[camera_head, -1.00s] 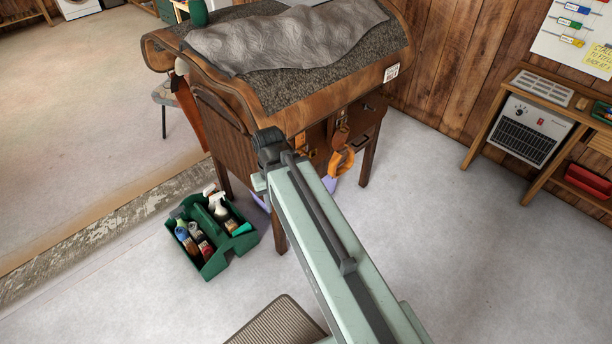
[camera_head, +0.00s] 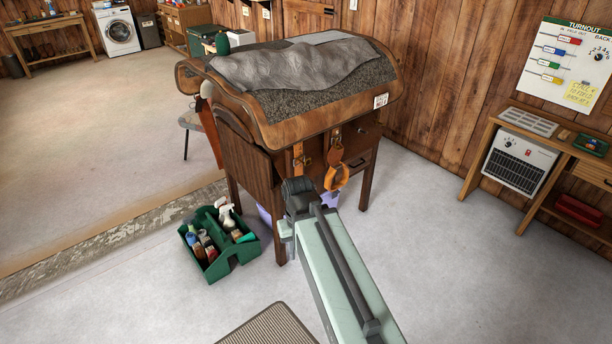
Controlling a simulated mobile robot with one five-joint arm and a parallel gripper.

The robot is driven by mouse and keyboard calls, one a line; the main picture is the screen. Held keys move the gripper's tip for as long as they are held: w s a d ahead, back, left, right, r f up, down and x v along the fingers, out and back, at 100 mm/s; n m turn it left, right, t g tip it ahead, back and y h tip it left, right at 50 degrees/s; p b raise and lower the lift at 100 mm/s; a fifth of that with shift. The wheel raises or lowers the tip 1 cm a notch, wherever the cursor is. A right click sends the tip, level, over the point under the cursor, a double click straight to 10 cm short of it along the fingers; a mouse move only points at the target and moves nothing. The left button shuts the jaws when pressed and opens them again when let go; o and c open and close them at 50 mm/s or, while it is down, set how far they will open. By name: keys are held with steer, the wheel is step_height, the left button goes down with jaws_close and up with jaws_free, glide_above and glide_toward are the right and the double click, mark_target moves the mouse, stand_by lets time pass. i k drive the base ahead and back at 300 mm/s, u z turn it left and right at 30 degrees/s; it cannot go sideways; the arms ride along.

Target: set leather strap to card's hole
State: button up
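Two tan leather straps hang at the front of the wooden stand: a left strap (camera_head: 298,161) with a buckle, and a right strap (camera_head: 335,150) with an orange loop (camera_head: 337,178) at its lower end. I cannot tell which one is the task's strap. A small white card (camera_head: 380,101) with dark print is on the right front edge of the brown leather on top; no hole can be made out. My arm reaches up from the bottom, its dark joint in front of the stand, just below the left strap. My gripper's fingers do not show.
The stand (camera_head: 247,160) bears a grey cloth and dark pad. A green caddy (camera_head: 228,262) of bottles stands on the floor left of my arm. A mat (camera_head: 268,328) lies at the bottom. A wooden bench (camera_head: 545,125) with a heater is at right. Floor between stand and bench is clear.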

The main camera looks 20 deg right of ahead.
mark_target(297, 148)
steer(key=z, duration=0.2)
steer(key=i, duration=1)
steer(key=z, duration=1.6)
steer(key=k, duration=1.3)
steer(key=u, duration=1.1)
steer(key=i, duration=1.05)
steer(key=z, duration=0.05)
